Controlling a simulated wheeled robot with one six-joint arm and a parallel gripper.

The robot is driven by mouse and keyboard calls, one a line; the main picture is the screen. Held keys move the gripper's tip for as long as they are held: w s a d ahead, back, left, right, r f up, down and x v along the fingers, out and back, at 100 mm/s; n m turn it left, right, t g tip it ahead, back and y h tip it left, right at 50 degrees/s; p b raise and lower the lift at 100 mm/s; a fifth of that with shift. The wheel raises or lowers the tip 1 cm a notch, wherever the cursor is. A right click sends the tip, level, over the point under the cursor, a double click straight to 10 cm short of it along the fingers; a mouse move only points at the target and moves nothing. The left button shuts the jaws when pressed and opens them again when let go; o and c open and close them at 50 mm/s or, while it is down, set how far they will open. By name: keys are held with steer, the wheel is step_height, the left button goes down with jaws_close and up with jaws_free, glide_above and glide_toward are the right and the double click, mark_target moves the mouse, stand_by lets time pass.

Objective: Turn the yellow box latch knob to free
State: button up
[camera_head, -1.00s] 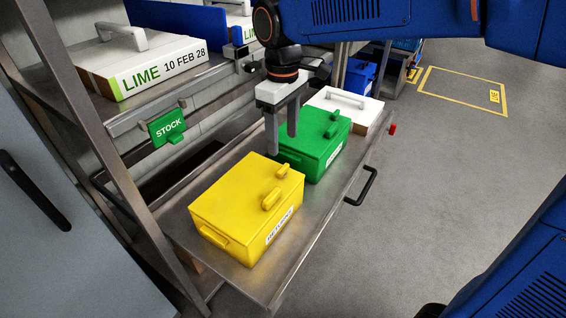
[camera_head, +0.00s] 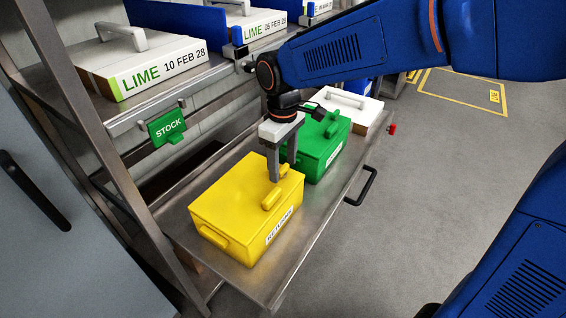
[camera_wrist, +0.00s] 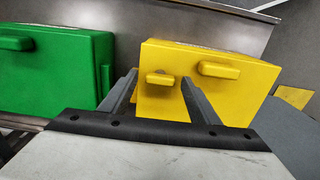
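The yellow box (camera_head: 228,205) stands closed on the steel shelf, and it also shows in the wrist view (camera_wrist: 235,100). On its lid are a small yellow knob (camera_wrist: 160,79) and a longer yellow bar (camera_wrist: 219,70); the bar also shows in the head view (camera_head: 270,199). My gripper (camera_head: 283,172) is open and points down over the lid's far end. In the wrist view the small knob appears between the two fingertips (camera_wrist: 159,75), with gaps on both sides. In the head view the fingers partly hide this knob. I cannot tell how far down the fingertips reach around it.
A green box (camera_head: 322,155) stands close behind the yellow one, also seen in the wrist view (camera_wrist: 50,75). A white box (camera_head: 362,103) is farther back. A black handle (camera_head: 364,187) sticks out at the shelf's right edge. White lime boxes (camera_head: 150,75) lie on the upper shelf.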

steer(key=c, duration=0.9)
steer(key=shift+m, duration=0.4)
steer(key=m, duration=0.3)
steer(key=shift+m, duration=0.4)
steer(key=m, duration=1.3)
steer(key=shift+m, duration=0.3)
